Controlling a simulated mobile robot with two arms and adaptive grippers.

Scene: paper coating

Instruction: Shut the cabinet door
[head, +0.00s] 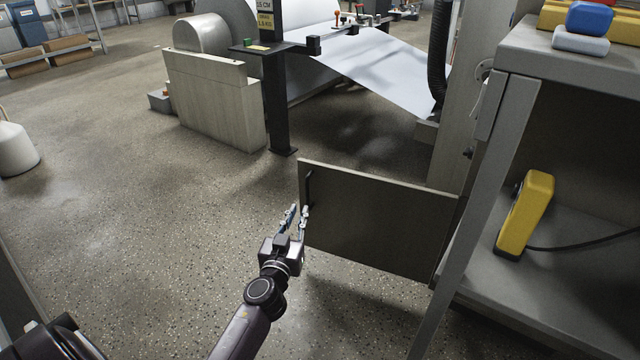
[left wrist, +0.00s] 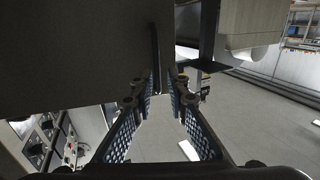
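The cabinet door (head: 380,220) is a flat grey-brown panel, standing wide open and swung out to the left of the cabinet (head: 487,110). Its dark bar handle (head: 309,188) is near the free left edge. My left gripper (head: 298,212) is at that edge, just below the handle. In the left wrist view the door (left wrist: 65,50) fills the upper left, and the handle (left wrist: 155,45) lies ahead of the fingers. The left gripper (left wrist: 163,92) is open there, with a gap between its fingers. Whether a finger touches the door cannot be told. My right gripper is not in view.
A yellow device (head: 525,213) with a cable stands on the cabinet's lower shelf. Blue and yellow items (head: 590,18) lie on top. A machine with a white paper sheet (head: 375,65) stands behind the door. The speckled floor (head: 150,220) to the left is clear.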

